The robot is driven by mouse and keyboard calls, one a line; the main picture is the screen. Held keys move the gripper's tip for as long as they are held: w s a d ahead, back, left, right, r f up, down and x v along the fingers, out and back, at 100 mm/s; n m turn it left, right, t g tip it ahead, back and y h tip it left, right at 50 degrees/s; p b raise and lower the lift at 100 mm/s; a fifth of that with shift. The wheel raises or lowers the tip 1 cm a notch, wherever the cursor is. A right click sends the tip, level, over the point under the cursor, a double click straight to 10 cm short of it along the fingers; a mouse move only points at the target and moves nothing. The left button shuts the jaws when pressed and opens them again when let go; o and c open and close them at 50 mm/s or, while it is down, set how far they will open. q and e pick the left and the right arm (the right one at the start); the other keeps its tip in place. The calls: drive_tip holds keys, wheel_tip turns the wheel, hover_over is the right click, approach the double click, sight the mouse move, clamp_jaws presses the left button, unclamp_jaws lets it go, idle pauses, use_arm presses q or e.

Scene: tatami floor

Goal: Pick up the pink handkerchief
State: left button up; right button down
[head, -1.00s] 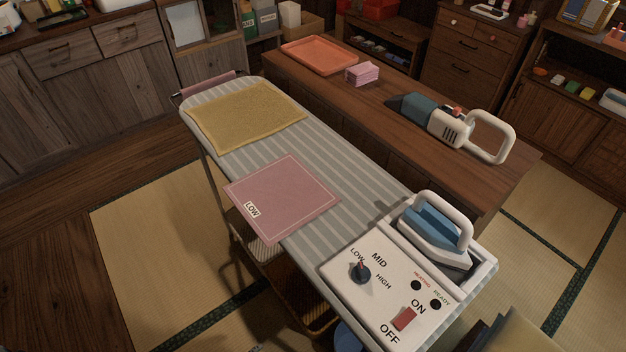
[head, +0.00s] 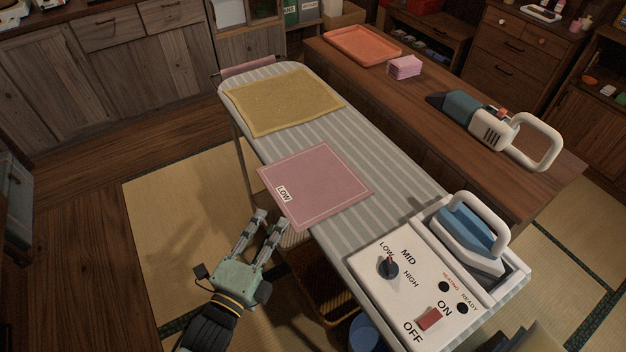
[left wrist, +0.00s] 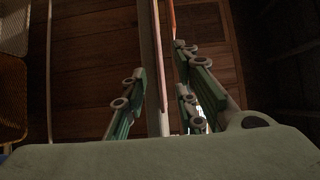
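That edge lies along or slightly over the board's long side. My left gripper (head: 272,218) is open and empty, just left of and below the handkerchief's lower left side in the head view. In the left wrist view its fingers (left wrist: 160,92) are spread on either side of a pale upright edge, probably the board's. A thin pinkish-orange strip shows beside that edge; I cannot tell whether it is the handkerchief. My right gripper is not in view.
A yellow cloth (head: 283,101) lies at the board's far end. A wooden counter (head: 425,112) behind holds an orange tray (head: 362,45), folded pink cloths (head: 405,67) and a handheld appliance (head: 490,127).

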use_arm(q)
drive_tip(key=x, duration=0.6)
drive_tip(key=shift+f+p, duration=0.1)
drive_tip(key=shift+p, duration=0.3)
drive_tip(key=shift+s, duration=0.1)
drive_tip(key=shift+c, duration=0.3)
clamp_jaws()
